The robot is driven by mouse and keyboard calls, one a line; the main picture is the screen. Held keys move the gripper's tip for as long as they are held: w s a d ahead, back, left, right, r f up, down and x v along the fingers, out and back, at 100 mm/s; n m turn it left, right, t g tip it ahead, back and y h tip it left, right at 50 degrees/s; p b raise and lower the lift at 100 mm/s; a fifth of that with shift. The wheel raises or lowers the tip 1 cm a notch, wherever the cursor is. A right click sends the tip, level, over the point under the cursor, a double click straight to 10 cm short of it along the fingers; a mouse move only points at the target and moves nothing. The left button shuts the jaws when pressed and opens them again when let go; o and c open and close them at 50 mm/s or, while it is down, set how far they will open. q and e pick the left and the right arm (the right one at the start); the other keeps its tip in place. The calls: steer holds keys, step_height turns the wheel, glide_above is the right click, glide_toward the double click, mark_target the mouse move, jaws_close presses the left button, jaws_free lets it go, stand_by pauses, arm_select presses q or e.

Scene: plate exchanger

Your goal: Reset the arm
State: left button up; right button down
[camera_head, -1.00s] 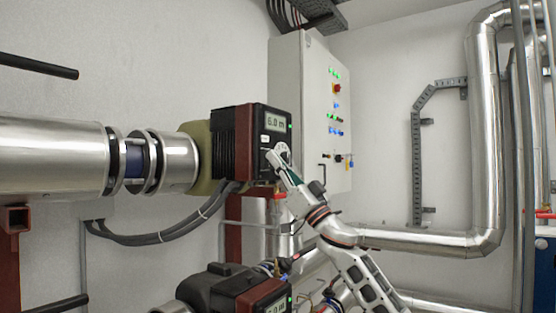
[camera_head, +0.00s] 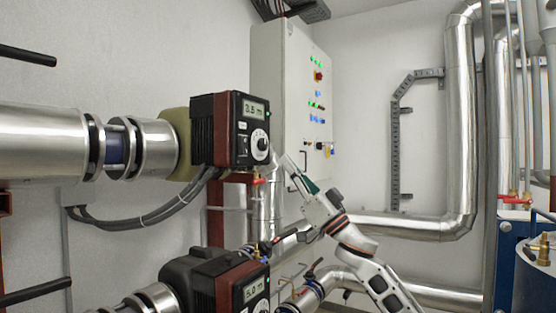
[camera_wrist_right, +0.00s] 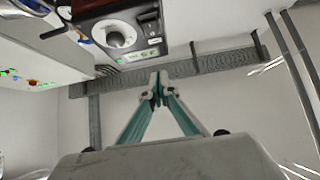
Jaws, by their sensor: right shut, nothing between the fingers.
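My right gripper (camera_head: 291,168) is to the right of the upper pump's control box (camera_head: 242,131), apart from its round white dial (camera_head: 261,146). The display on that box reads about 3.5 m. In the right wrist view my right gripper (camera_wrist_right: 158,84) points at the grey cable tray and wall, its fingertips together and empty. The control box shows upside down there, with its dial (camera_wrist_right: 121,36) above and left of the fingertips. My left gripper is in no view.
A lower pump (camera_head: 238,290) reads about 5.0 m. A pale control cabinet (camera_head: 291,90) with lit lamps stands behind. Silver pipes (camera_head: 462,120) run along the right wall, and blue equipment (camera_head: 510,262) stands at the right. Open air lies right of the upper pump.

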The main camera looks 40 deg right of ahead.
steer(key=shift+s+d+f, duration=0.15)
steer(key=shift+s+f, duration=0.1)
steer(key=shift+f, duration=0.05)
stand_by(0.5)
